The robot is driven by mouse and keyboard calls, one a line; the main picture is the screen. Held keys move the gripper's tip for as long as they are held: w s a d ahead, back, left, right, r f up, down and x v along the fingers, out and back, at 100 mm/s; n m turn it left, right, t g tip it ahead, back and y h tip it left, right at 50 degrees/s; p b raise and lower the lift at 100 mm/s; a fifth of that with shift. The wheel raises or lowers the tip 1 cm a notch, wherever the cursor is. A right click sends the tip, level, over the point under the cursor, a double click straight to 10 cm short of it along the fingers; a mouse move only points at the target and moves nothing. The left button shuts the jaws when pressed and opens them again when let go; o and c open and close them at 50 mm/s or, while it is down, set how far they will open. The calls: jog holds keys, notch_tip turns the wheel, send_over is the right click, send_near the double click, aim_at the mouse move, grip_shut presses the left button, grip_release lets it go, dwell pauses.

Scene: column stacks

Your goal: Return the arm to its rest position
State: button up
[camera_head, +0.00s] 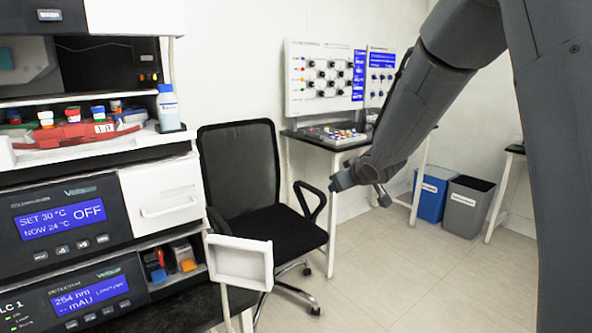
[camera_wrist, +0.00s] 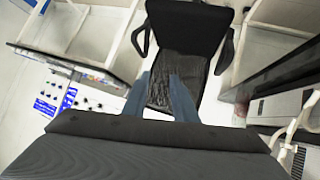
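My arm comes in from the upper right of the head view and reaches down to the left. My gripper (camera_head: 362,190) hangs in free air to the right of the office chair. In the wrist view my gripper's two fingers (camera_wrist: 160,97) stand apart with nothing between them, so it is open and empty. The black chair (camera_head: 240,170) shows behind the fingers in the wrist view (camera_wrist: 185,40).
The lab instrument stack (camera_head: 70,220) stands at the left, with an open white drawer (camera_head: 240,262) sticking out. A table (camera_head: 340,140) with a panel board (camera_head: 325,77) stands behind my arm. Blue (camera_head: 432,193) and grey (camera_head: 468,205) bins sit by the wall.

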jog(key=s+d+f+m+g+h, duration=0.2)
jog(key=s+d+f, duration=0.1)
jog(key=s, duration=0.5)
jog(key=s+d+f+m+g+h, duration=0.1)
jog(key=s+d+f+g, duration=0.2)
jog(key=s, duration=0.6)
jog(key=s+f+m+g+p, duration=0.1)
jog(key=s+g, duration=0.4)
jog(key=s, duration=1.8)
notch_tip(320, 180, down, 2)
jog(key=shift+s+f+m+g+p, duration=0.1)
jog(key=shift+s+m+g+p, duration=0.25)
jog(key=shift+m, duration=0.45)
jog(key=shift+d, duration=0.2)
